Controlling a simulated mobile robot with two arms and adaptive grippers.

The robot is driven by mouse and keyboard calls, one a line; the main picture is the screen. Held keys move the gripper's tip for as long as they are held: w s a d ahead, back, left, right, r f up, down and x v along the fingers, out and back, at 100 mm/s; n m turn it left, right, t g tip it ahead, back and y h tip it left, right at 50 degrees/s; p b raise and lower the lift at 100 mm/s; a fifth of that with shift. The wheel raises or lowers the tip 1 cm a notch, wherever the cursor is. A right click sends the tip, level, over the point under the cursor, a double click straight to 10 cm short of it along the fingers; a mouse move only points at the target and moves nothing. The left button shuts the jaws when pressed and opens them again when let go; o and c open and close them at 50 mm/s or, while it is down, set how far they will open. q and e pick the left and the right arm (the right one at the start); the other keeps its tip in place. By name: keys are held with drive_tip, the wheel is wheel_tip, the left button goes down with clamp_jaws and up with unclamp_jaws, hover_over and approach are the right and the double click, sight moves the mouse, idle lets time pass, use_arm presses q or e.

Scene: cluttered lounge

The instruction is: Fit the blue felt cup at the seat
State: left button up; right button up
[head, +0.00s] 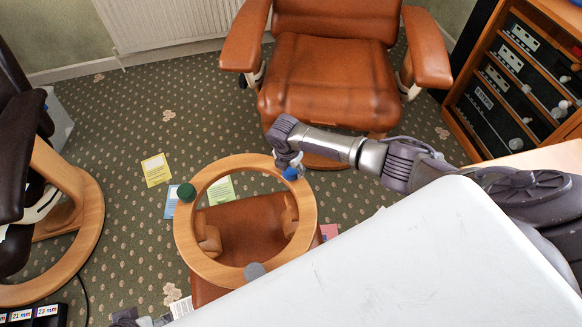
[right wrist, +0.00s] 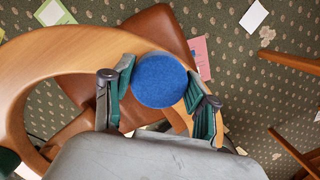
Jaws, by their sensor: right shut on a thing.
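The blue felt cup (head: 290,174) is between the fingers of my right gripper (head: 290,165), at the upper right of a round wooden ring (head: 184,240). In the right wrist view, the blue felt cup (right wrist: 160,80) shows as a round disc with a green-padded finger on each side. The wooden ring (right wrist: 60,62) passes behind it. The cup hides the spot on the ring under it, so I cannot tell whether they touch. The ring lies over a brown leather footstool seat (head: 245,225).
The ring carries a green pad (head: 186,192) at left and a grey pad (head: 255,271) at the bottom. A brown armchair (head: 330,75) stands behind, a wooden cabinet (head: 520,75) at right. A yellow card (head: 156,170) lies on the carpet. A labelled rack (head: 35,315) is at lower left.

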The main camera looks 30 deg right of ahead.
sight(288, 173)
drive_tip(key=shift+f, duration=0.1)
drive_tip(key=o, duration=0.9)
drive_tip(key=shift+o, duration=0.2)
use_arm(q)
drive_tip(key=shift+r, duration=0.25)
use_arm(e)
wheel_tip(288, 173, up, 12)
drive_tip(key=s+a, duration=0.1)
drive_tip(key=shift+a, duration=0.3)
drive_tip(key=shift+f, duration=0.1)
